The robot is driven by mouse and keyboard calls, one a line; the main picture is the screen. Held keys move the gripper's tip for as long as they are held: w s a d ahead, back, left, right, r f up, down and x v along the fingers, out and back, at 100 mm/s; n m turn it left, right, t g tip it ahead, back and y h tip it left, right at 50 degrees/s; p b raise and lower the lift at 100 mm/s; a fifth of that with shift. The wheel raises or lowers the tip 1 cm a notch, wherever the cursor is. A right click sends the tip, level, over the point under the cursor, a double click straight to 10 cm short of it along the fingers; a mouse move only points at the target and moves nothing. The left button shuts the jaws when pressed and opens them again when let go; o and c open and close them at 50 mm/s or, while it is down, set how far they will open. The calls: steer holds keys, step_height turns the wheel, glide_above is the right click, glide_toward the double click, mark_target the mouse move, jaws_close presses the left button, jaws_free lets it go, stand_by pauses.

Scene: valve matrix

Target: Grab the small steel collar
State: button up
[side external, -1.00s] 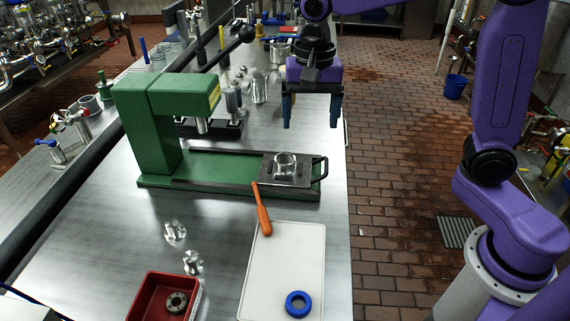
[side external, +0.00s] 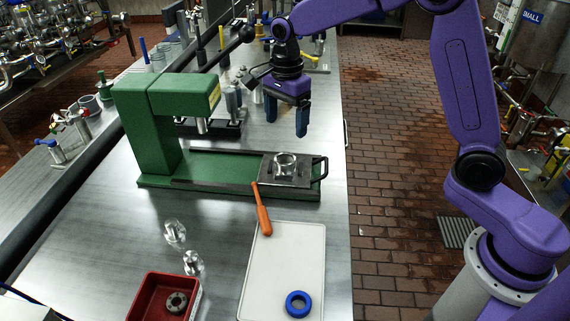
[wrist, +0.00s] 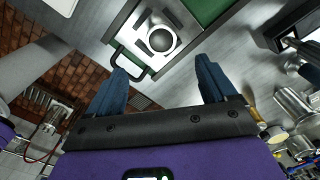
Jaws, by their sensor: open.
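Several steel pieces could be the small steel collar, and I cannot tell which is meant. A short steel ring (side external: 285,164) stands on the sliding plate of the green press; it also shows in the wrist view (wrist: 161,39). Two small shiny steel pieces (side external: 175,234) (side external: 193,263) stand on the bench at the lower left. A grey flanged ring (side external: 177,302) lies in the red tray. My gripper (side external: 287,114) is open and empty above the bench, behind the press plate. Its two blue fingers (wrist: 162,75) are spread in the wrist view.
The green press (side external: 150,125) stands at the left with its base rail running to the plate's black handle. An orange-handled tool (side external: 263,212) touches a white board (side external: 255,275) bearing a blue ring (side external: 298,304). The red tray (side external: 142,302) sits at the front.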

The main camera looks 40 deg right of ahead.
mark_target(285, 159)
step_height(285, 159, down, 10)
steer(key=shift+w+f, duration=0.1)
steer(key=c, duration=1.2)
steer(key=shift+c, duration=0.7)
